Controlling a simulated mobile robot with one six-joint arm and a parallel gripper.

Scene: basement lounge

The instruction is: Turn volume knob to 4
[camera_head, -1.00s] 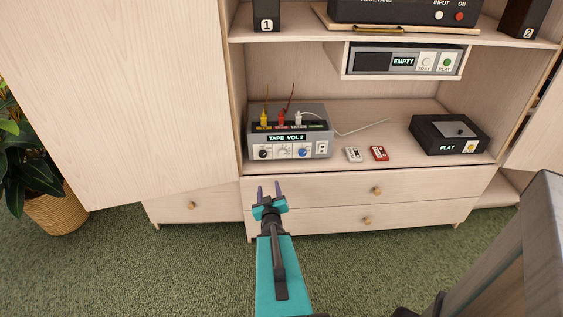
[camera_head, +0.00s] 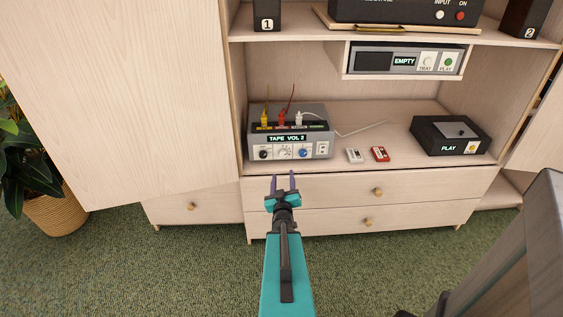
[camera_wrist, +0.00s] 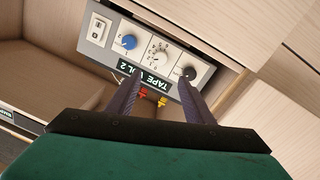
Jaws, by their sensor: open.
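A grey device (camera_head: 318,113) stands on the cabinet shelf, its lit display (camera_head: 286,138) reading "TAPE VOL 2". Its front carries a black knob (camera_head: 263,154), a pale dial with scale marks (camera_head: 285,153), a blue knob (camera_head: 303,153) and a switch. In the wrist view the panel appears upside down, with the blue knob (camera_wrist: 129,42), scale dial (camera_wrist: 158,55) and black knob (camera_wrist: 189,73). No label clearly names the volume knob. My gripper (camera_head: 282,180) is open and empty, in front of and below the panel, apart from the knobs. In the wrist view its fingers partly cover the display.
Yellow, red and white plugs with cables stand on the device. White (camera_head: 354,156) and red (camera_head: 380,154) cassettes lie right of it, then a black box (camera_head: 450,136) marked "PLAY". Drawers (camera_head: 330,189) are below.

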